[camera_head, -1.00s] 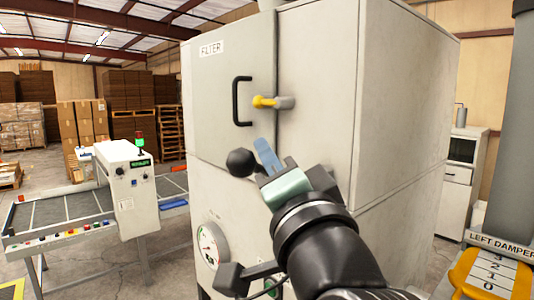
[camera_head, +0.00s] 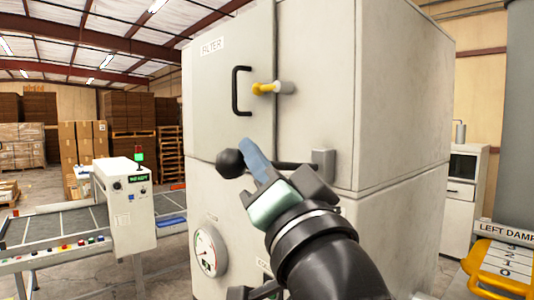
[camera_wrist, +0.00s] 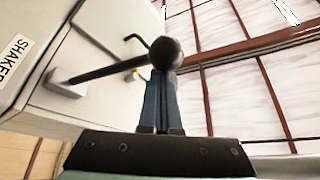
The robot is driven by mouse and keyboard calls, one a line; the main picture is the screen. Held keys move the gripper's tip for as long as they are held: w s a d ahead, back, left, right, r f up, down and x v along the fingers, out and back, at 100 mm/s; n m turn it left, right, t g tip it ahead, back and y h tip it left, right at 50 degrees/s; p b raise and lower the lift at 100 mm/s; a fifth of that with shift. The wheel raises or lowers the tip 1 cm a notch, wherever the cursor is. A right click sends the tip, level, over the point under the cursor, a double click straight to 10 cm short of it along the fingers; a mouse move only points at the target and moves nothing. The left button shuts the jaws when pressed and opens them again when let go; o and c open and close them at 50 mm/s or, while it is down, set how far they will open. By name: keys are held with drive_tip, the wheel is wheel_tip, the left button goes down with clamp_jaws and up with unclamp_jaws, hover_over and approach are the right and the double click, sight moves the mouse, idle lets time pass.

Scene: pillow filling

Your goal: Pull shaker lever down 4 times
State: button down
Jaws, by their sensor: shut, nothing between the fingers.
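The shaker lever is a dark rod with a black ball knob (camera_head: 230,163). It runs roughly level from a grey pivot block (camera_head: 323,164) on the grey filter cabinet. In the wrist view the knob (camera_wrist: 165,52) is above my fingertips, and its rod runs left to the pivot block (camera_wrist: 66,83). A SHAKER label (camera_wrist: 14,60) is on the cabinet at the left edge. My gripper (camera_head: 249,148) is shut and empty, its blue fingers together. The fingertips overlap the lever just right of the knob in the head view; I cannot tell whether they touch it.
The filter cabinet (camera_head: 405,100) fills the middle, with a black door handle (camera_head: 236,92), a yellow latch (camera_head: 265,88) and a round gauge (camera_head: 208,250). A conveyor (camera_head: 60,228) with a control box (camera_head: 128,205) stands left.

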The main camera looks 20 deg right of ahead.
wheel_tip(320, 180, down, 9)
drive_tip(key=n+y+b, duration=0.3)
drive_tip(key=n+b, duration=0.2)
drive_tip(key=b, duration=0.5)
drive_tip(key=shift+w+d+f+n+b, duration=0.15)
drive_tip(key=shift+d+n+b, duration=0.05)
drive_tip(key=shift+n+b, duration=0.15)
drive_tip(key=shift+y, duration=0.3)
